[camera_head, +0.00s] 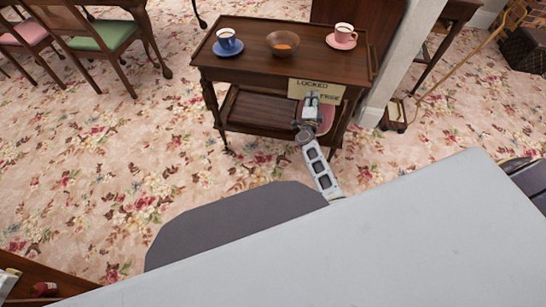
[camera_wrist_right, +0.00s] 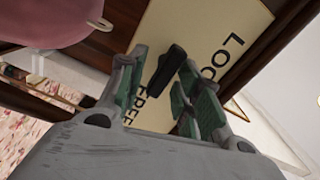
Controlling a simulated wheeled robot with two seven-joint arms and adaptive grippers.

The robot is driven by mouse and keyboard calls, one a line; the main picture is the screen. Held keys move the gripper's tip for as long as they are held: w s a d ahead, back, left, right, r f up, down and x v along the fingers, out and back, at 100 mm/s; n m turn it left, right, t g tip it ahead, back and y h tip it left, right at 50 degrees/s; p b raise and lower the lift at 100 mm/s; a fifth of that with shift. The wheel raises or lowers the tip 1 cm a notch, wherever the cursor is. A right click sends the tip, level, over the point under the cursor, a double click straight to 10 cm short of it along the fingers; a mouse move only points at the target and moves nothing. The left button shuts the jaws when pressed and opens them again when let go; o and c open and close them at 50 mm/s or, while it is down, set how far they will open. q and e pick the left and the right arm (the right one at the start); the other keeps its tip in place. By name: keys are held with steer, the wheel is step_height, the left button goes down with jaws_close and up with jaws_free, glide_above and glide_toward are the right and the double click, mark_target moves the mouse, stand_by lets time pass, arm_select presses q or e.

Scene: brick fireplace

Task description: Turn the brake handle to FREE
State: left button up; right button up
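The brake handle (camera_wrist_right: 168,66) is a short black lever on a cream label plate (camera_wrist_right: 205,30). The plate also shows on the near side of the wooden trolley in the head view (camera_head: 328,91), reading LOCKED and FREE. My right gripper (camera_wrist_right: 162,88) is open at the plate, with the handle between its two green-padded fingers in the wrist view. I cannot tell whether a finger touches it. The right gripper (camera_head: 309,108) also shows in the head view, covering the handle and part of the plate. I cannot tell which word the handle points to. My left gripper is not in view.
The trolley top (camera_head: 255,61) carries a blue cup (camera_head: 227,40), a brown bowl (camera_head: 283,43) and a pink cup (camera_head: 343,34). A pink object (camera_wrist_right: 60,22) is close by the gripper. A white pillar (camera_head: 398,65) stands right of the trolley.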

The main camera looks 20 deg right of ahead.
steer(key=shift+w+a+r+n+p, duration=0.1)
steer(key=shift+n+p, duration=0.15)
steer(key=shift+n, duration=0.55)
steer(key=shift+s+d+r+n+p, duration=0.1)
steer(key=shift+n+p, duration=0.2)
steer(key=shift+n, duration=0.5)
steer(key=shift+w+a+r+n+p, duration=0.1)
steer(key=shift+n+p, duration=0.15)
steer(key=shift+n, duration=0.55)
steer(key=shift+a+n+p, duration=0.15)
steer(key=shift+n+p, duration=0.2)
steer(key=shift+n, duration=1.25)
steer(key=shift+w+a+r+n, duration=0.1)
steer(key=shift+n, duration=0.8)
steer(key=shift+w+a+n, duration=0.1)
steer(key=shift+n, duration=0.8)
steer(key=shift+a+n, duration=0.1)
steer(key=shift+n, duration=1.7)
steer(key=p+v, duration=0.3)
steer(key=v, duration=1.1)
steer(key=s+a+f+n+g+y+b, duration=0.3)
steer(key=a+f+n+y, duration=0.5)
steer(key=a+f+y, duration=0.4)
steer(key=shift+s+a+f, duration=0.15)
steer(key=shift+s+a, duration=0.35)
steer(key=shift+a, duration=1.25)
